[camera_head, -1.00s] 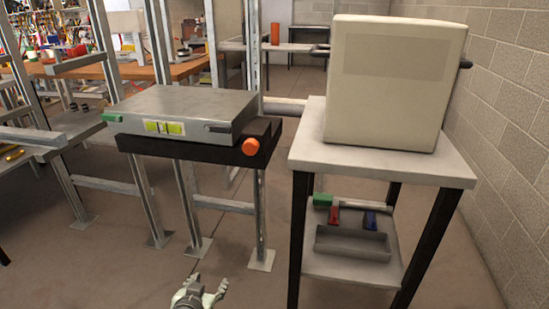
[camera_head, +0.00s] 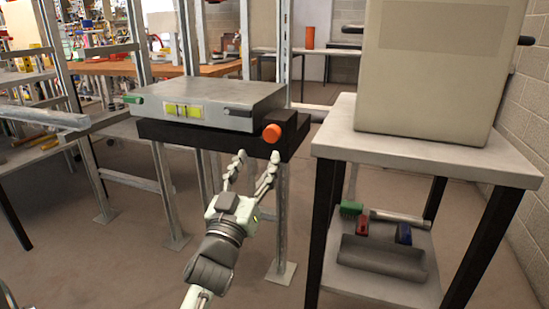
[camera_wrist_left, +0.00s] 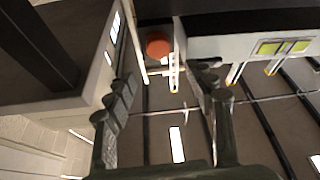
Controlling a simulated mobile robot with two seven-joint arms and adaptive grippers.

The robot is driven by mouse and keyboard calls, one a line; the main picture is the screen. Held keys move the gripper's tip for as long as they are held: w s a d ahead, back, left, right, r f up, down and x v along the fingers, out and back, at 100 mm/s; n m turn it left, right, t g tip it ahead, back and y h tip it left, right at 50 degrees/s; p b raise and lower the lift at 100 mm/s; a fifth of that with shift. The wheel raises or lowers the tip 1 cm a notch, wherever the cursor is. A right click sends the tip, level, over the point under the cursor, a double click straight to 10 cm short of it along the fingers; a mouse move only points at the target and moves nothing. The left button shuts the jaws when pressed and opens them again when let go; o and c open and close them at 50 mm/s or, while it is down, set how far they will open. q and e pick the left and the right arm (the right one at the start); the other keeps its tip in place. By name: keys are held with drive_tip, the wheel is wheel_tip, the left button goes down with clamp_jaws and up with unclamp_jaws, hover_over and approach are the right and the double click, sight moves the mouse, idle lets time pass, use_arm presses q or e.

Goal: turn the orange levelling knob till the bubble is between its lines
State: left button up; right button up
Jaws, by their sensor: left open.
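The orange levelling knob (camera_head: 272,133) sits on the front right corner of a black base (camera_head: 190,137) under a flat grey box. It also shows in the left wrist view (camera_wrist_left: 158,46), beyond and between the fingers. The yellow-green bubble vial (camera_head: 183,111) is on the box's front face; it shows at the right of the wrist view (camera_wrist_left: 284,47). The bubble's place between its lines is too small to tell. My left gripper (camera_head: 254,162) is open and empty, just below and in front of the knob, apart from it. My right gripper is not in view.
A side table (camera_head: 425,155) with a large beige box (camera_head: 432,65) stands close at the right. Its lower shelf holds a grey tray (camera_head: 381,258) and small green, red and blue items. A green piece (camera_head: 132,99) is at the box's left end. Metal posts stand behind.

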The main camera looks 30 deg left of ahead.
sight(270, 137)
use_arm(q)
drive_tip(key=x, duration=0.4)
drive_tip(key=f+x, duration=0.1)
drive_tip(key=x, duration=0.1)
drive_tip(key=shift+w, duration=0.6)
drive_tip(key=shift+w+a+r, duration=0.2)
drive_tip(key=shift+w+a, duration=0.05)
drive_tip(key=shift+w, duration=0.3)
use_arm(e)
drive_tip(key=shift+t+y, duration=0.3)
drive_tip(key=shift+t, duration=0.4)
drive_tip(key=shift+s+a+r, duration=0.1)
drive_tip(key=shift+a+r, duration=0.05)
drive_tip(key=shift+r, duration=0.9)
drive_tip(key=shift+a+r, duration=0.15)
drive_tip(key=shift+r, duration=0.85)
use_arm(q)
drive_tip(key=c, duration=1.1)
